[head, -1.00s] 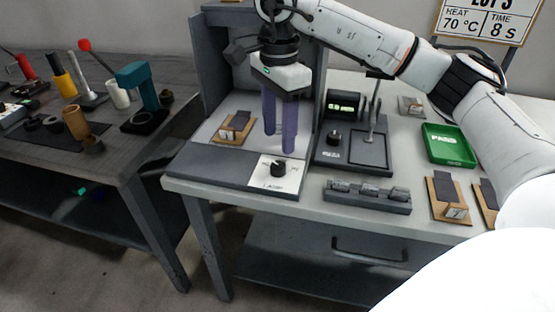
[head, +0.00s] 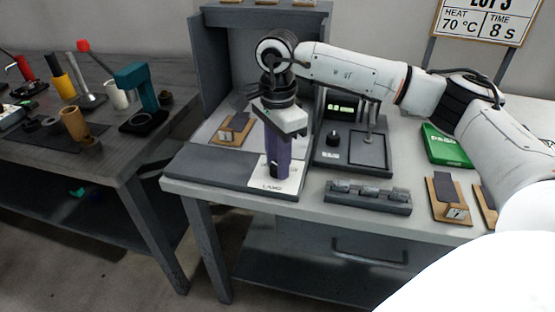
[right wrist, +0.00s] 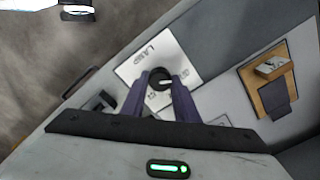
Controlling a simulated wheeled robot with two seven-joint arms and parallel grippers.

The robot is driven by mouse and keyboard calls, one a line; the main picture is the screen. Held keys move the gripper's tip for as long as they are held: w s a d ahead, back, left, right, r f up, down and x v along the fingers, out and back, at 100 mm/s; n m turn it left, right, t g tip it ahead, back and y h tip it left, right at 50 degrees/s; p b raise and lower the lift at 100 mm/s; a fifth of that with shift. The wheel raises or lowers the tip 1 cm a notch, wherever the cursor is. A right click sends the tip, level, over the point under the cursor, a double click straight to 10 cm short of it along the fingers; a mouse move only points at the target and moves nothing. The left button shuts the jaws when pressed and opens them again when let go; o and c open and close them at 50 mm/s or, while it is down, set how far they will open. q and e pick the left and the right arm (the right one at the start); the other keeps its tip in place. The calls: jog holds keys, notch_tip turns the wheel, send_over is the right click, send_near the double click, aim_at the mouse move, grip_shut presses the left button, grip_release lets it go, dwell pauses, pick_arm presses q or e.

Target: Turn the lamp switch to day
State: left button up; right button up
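The lamp switch is a round black knob (right wrist: 160,78) on a white plate (right wrist: 142,58) marked LAMP. In the head view the plate (head: 268,185) sits at the bench's front edge, and my fingers hide most of the knob. My right gripper (head: 276,177) points down over it with its purple fingers low. In the right wrist view the fingertips of this gripper (right wrist: 162,80) are apart, one on each side of the knob. I cannot tell whether they touch it. The knob carries a light pointer mark; the plate's setting words are partly hidden. My left gripper is not in view.
A panel with a green display (head: 341,106) stands right of the switch. A grey block rack (head: 368,197) lies in front of it.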

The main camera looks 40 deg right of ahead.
jog(key=shift+c, duration=1.3)
jog(key=shift+m, duration=0.3)
jog(key=m, duration=0.3)
jog(key=shift+m+p, duration=0.3)
jog(key=shift+p, duration=0.1)
jog(key=m, duration=0.3)
jog(key=shift+m+p, duration=0.3)
jog(key=shift+p, duration=0.05)
jog(key=m, duration=0.2)
jog(key=shift+m, duration=0.4)
jog(key=shift+m+p, duration=0.35)
jog(key=shift+m, duration=0.15)
